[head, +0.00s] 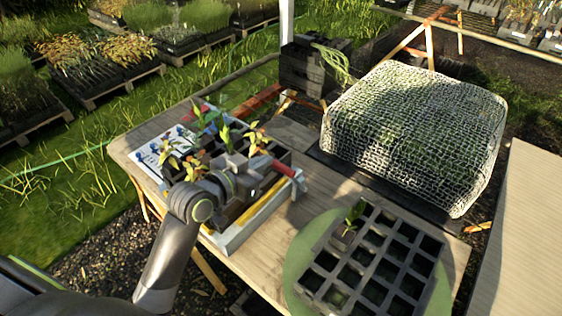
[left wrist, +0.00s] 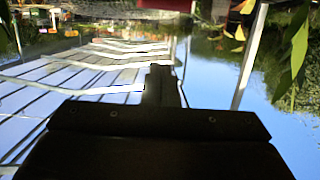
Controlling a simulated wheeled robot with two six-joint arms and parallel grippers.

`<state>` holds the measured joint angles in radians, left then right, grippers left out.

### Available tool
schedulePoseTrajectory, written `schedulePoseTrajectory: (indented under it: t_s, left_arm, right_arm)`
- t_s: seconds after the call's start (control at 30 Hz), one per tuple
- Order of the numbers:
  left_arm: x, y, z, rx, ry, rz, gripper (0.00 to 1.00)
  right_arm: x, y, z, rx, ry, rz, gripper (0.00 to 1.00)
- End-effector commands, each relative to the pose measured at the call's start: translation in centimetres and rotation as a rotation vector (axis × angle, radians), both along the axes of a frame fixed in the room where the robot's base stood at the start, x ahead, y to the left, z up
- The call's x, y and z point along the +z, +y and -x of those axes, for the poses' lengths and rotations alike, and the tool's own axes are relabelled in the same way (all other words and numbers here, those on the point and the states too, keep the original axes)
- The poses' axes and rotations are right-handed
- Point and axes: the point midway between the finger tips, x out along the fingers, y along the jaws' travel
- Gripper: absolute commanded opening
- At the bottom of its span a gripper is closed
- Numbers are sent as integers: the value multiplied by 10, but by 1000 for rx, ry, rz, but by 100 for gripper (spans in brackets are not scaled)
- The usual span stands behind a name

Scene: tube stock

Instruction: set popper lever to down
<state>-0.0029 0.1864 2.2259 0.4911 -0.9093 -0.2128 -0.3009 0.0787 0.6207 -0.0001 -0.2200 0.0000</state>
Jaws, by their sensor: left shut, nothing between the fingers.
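The popper (head: 232,238) is a pale blue-white frame on the wooden table, with a black cell tray (head: 203,152) of several seedlings in it. A red lever grip (head: 284,168) sticks out at its right side, on an arm that slopes down to the right. My left gripper (head: 266,163) is over the near right part of the tray, close to the red grip. I cannot tell whether they touch. In the left wrist view the dark fingers (left wrist: 160,85) are together and hold nothing. My arm hides part of the popper and tray.
A second black cell tray (head: 345,268) with one seedling rests on a round green mat (head: 298,250) at the front right. A mesh-covered mound (head: 415,135) and a stack of black crates (head: 310,68) stand behind. Bare table lies between the popper and the mat.

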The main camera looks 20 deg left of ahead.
Motion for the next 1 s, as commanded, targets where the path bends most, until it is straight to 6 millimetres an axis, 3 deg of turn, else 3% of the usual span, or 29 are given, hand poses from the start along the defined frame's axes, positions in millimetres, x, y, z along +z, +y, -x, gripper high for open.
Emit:
schedulePoseTrajectory:
  t_s: [0.6,0.8,1.0]
  left_arm:
    - [-22,-32,-86,1,3,1,0]
    - [-48,-25,-69,1,6,0,0]
    - [-57,-23,-64,1,3,0,0]
  right_arm:
    - [22,0,-1,0,-1,0,36]
    - [29,-1,-2,1,-2,1,36]
    - [30,-1,-1,1,-1,1,36]
